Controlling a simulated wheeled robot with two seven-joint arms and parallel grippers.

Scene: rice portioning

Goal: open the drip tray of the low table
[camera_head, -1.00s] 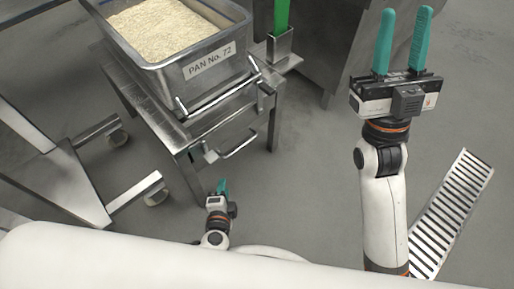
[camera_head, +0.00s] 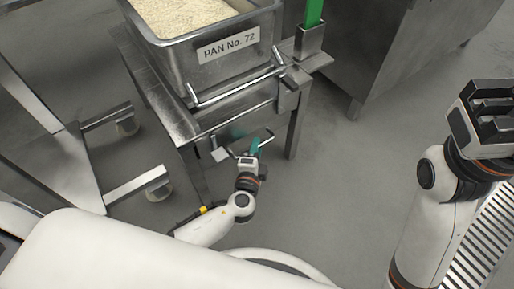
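The low table (camera_head: 168,112) is steel and carries a pan of rice. The drip tray's thin handle (camera_head: 268,133) shows under the table's front edge, with a small pale tag (camera_head: 220,155) hanging beside its left end. The tray itself is mostly hidden under the table and looks shut.
The pan labelled "PAN No. 72" (camera_head: 181,64) stands on the low table. A green handle (camera_head: 314,12) stands in a steel holder (camera_head: 310,42) at the table's right. A wheeled steel frame (camera_head: 68,165) is at left. Floor right of the table is clear.

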